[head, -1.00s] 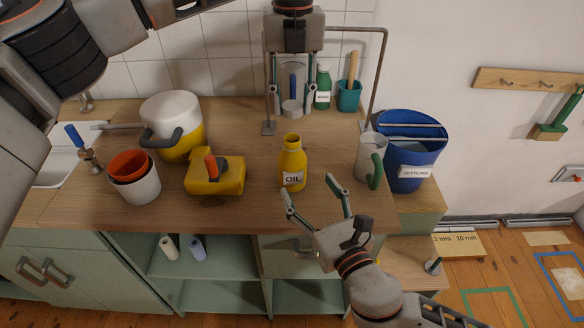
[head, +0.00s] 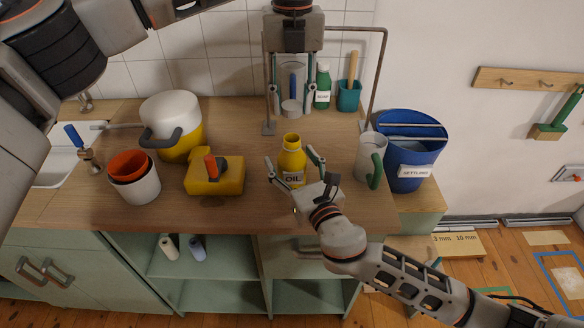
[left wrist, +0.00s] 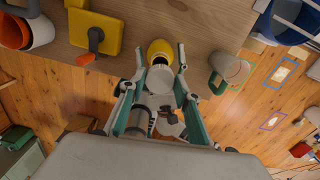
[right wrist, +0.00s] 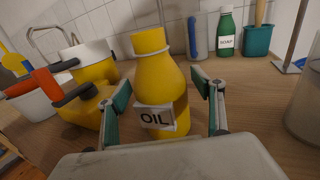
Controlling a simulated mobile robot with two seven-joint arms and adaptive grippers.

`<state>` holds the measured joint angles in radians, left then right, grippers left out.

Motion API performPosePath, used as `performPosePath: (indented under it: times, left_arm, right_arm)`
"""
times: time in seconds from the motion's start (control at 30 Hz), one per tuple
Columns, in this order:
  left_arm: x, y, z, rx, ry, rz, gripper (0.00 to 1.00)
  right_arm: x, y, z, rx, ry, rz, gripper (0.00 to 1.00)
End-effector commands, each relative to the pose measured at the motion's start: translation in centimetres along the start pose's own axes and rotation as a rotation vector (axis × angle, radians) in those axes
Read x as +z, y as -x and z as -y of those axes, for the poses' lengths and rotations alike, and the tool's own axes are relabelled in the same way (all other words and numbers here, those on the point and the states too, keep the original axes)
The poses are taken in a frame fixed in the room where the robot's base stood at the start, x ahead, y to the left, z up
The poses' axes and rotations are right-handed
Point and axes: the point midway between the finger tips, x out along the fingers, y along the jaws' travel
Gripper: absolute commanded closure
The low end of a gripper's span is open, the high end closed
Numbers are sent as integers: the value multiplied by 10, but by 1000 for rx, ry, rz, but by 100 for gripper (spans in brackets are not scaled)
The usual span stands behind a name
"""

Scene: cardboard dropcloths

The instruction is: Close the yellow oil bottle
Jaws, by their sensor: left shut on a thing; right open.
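The yellow oil bottle (head: 292,162) stands upright on the wooden counter, its neck open and its OIL label facing the front. It fills the middle of the right wrist view (right wrist: 160,85). My right gripper (head: 293,168) is open, with one finger on each side of the bottle; I see no firm contact. My left gripper (head: 289,116) points down above and behind the bottle, shut on a pale grey round cap (head: 291,108). In the left wrist view, the cap (left wrist: 160,77) sits between the fingers and partly hides the bottle (left wrist: 160,48).
A grey mug (head: 368,155) with a green handle and a blue bucket (head: 410,155) are at the right. A green soap bottle (head: 322,88) and a teal pot (head: 349,97) stand at the back.

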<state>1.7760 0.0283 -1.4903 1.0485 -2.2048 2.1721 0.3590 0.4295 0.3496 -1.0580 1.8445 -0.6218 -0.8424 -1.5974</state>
Motion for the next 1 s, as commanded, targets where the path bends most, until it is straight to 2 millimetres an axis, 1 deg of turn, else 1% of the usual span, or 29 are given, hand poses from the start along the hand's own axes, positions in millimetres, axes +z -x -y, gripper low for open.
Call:
performPosePath:
  times: [0.07,0.17,0.2,0.27,0.3,0.43,0.7,0.8,1.0]
  left_arm:
    - [0,0,0,0,0,0,74]
    - [0,0,0,0,0,0,74]
    - [0,0,0,0,0,0,74]
    - [0,0,0,0,0,0,74]
    - [0,0,0,0,0,0,74]
    - [0,-4,0,1,-1,-1,74]
    - [0,-40,0,1,-1,-2,74]
    - [0,-48,0,0,-1,-1,74]
    - [0,-50,0,0,0,0,74]
  right_arm:
    - [0,0,0,0,0,0,33]
    - [0,0,0,0,0,0,56]
    - [0,0,0,0,0,0,67]
    - [0,0,0,0,0,0,82]
    - [0,0,0,0,0,0,92]
    - [0,0,0,0,0,0,92]
    - [0,0,0,0,1,0,92]
    - [0,0,0,0,1,0,92]
    - [0,0,0,-1,1,0,92]
